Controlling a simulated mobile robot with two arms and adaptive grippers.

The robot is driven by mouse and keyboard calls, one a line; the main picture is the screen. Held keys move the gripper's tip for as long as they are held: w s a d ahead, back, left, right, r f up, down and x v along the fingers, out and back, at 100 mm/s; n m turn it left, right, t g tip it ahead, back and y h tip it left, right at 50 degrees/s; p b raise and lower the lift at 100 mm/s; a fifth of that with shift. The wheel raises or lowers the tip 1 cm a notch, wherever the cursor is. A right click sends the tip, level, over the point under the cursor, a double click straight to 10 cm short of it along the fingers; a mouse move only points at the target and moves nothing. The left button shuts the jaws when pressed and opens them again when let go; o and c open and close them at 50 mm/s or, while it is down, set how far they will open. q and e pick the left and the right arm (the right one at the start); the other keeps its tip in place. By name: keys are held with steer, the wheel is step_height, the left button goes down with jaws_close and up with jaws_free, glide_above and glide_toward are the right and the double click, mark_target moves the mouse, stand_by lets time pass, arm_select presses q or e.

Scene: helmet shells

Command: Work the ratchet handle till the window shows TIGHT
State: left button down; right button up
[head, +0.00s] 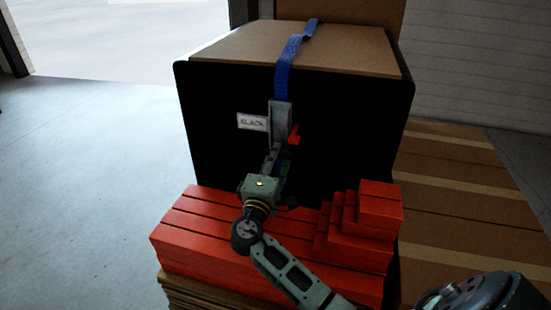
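A grey ratchet (282,114) sits on the blue strap (287,72) at the front of a large black-fronted load. A pale window plate (252,122) at its left reads what looks like SLACK. A short red handle (294,134) sticks out at the ratchet's lower right. My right gripper (277,157) points up at the ratchet from just below it. Its fingertips are dark and overlap the ratchet's lower end, so I cannot tell whether they touch or grip the handle. My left gripper is out of view.
Red blocks (190,235) lie stacked in front of the load, with smaller ones stepped up at the right (381,205). My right arm passes over them. Brown slatted boards (450,180) lie at the right. Open grey floor (85,190) is at the left.

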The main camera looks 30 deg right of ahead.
steer(key=shift+c, duration=0.5)
jaws_close()
